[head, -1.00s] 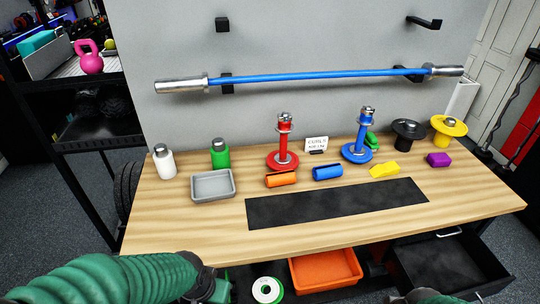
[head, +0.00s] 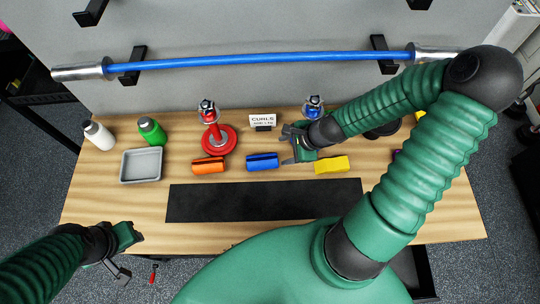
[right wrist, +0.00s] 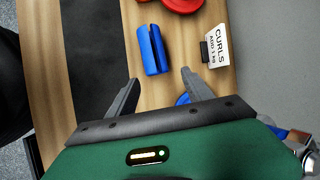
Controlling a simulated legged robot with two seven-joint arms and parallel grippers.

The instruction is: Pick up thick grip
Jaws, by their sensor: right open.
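My right gripper (head: 287,145) is open and empty, just right of the blue sleeve. In the right wrist view the blue sleeve (right wrist: 152,50) lies just beyond the gap between my open fingertips (right wrist: 160,78), apart from them. My left gripper (head: 133,256) is at the lower left, off the bench's front edge. Its fingers look apart, with nothing between them.
A red stand (head: 218,140) and a CURLS card (head: 263,121) are behind the sleeves. My right arm partly hides a blue stand (head: 313,107). A grey tray (head: 142,165) and bottles stand left. A black mat (head: 255,201) lies in front. A blue bar (head: 260,61) hangs above.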

